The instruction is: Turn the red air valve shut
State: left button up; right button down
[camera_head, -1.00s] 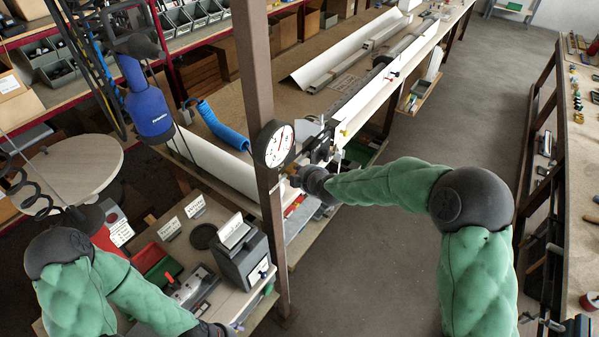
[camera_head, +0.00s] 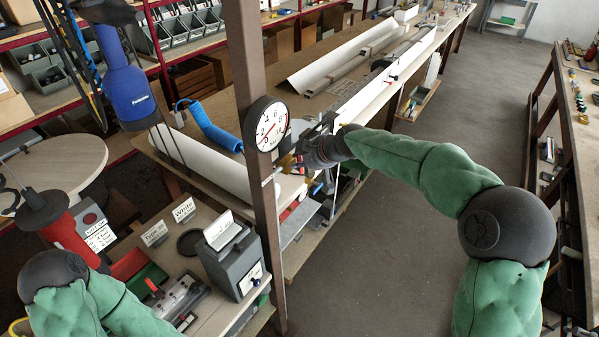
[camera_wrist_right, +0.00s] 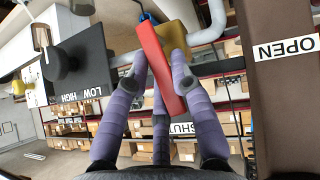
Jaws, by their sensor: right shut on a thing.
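The red valve handle (camera_wrist_right: 160,70) shows in the right wrist view as a long flat lever, slightly tilted, beside a brass-coloured valve body (camera_wrist_right: 174,36). My right gripper (camera_wrist_right: 161,82) is shut on this handle, with purple fingers on both sides of it. In the head view my right gripper (camera_head: 290,163) is at the post beside the gauge, and it hides most of the valve. A white SHUT label (camera_wrist_right: 182,128) is partly hidden behind a finger, just below the handle's lower end in the picture. An OPEN label (camera_wrist_right: 286,48) is at the right. My left gripper is out of view.
A round pressure gauge (camera_head: 267,124) is on the brown post (camera_head: 252,62). A black box with a knob and LOW and HIGH marks (camera_wrist_right: 82,66) is left of the handle. A grey pipe (camera_wrist_right: 212,28) runs near the valve. The floor aisle (camera_head: 400,240) is clear.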

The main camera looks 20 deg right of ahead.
jog(key=shift+w+d+f+m+g+y+b, duration=0.2)
jog(key=shift+m+g+y+b, duration=0.15)
jog(key=shift+y+b, duration=0.25)
jog(key=shift+d+r+g+y, duration=0.15)
jog(key=shift+g+y, duration=0.15)
jog(key=shift+g, duration=0.05)
jog(key=c, duration=1)
grip_release()
jog(key=shift+w, duration=0.1)
jog(key=shift+c, duration=0.2)
jog(key=v, duration=1.2)
jog(key=shift+m, duration=0.25)
